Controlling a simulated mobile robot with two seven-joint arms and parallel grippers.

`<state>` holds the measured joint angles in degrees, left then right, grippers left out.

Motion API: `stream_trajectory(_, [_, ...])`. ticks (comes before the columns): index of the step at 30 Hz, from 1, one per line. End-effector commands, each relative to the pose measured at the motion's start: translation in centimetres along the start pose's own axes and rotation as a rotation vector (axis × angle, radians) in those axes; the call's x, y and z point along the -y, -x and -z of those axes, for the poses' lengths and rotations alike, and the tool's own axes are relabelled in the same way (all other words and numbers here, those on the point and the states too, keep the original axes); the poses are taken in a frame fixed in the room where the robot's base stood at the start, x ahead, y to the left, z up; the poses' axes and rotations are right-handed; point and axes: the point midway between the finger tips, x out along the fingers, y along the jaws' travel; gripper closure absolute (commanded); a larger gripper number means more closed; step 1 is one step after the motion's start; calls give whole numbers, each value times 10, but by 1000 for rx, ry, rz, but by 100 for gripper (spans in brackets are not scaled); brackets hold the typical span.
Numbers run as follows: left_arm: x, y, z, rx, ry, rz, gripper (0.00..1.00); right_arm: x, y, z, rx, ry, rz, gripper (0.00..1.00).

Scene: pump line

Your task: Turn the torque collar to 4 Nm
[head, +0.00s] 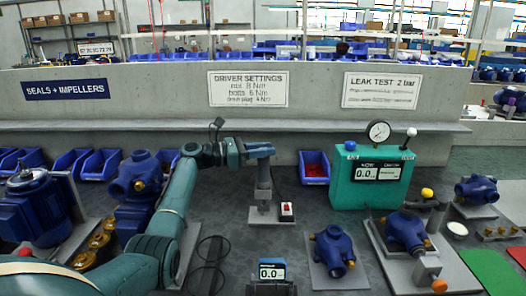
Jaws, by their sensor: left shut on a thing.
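My left arm reaches in from the left, and its gripper (262,152) is at the top of a grey upright tool (263,178), which looks like the torque driver. The gripper is shut on it. The tool stands upright over a grey stand plate (265,215). The torque collar cannot be made out at this size, and my gripper covers the tool's top. A small display (272,271) at the front edge reads 0.0. A wall sign (248,88) lists driver settings, with 4 Nm on its bottom line.
A small box with a red switch (287,211) is close right of the stand. A green leak tester (369,178), blue pumps (333,248) and a fixture (405,232) stand to the right. Blue bins (314,168) line the back. A motor (36,208) stands at left.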

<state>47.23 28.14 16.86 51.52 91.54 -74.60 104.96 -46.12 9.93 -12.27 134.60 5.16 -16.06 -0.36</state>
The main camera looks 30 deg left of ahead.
Motion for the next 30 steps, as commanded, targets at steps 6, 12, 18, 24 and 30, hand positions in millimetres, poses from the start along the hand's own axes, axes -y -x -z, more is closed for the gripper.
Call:
stream_trajectory(6, [0, 0, 1, -2, 2, 3, 98, 0, 0, 0, -1, 1, -1, 64])
stream_trajectory(12, [0, 0, 1, -2, 2, 2, 73, -1, 1, -1, 2, 3, -1, 64])
stream_trajectory(18, [0, 0, 1, -1, 2, 2, 56, -1, 1, -3, 7, 5, 0, 64])
stream_trajectory(24, [0, 0, 1, -1, 1, 2, 54, -1, 1, -3, 9, 5, 0, 64])
stream_trajectory(30, [0, 0, -12, 1, -3, 1, 54, -1, 1, -2, 13, 3, 0, 64])
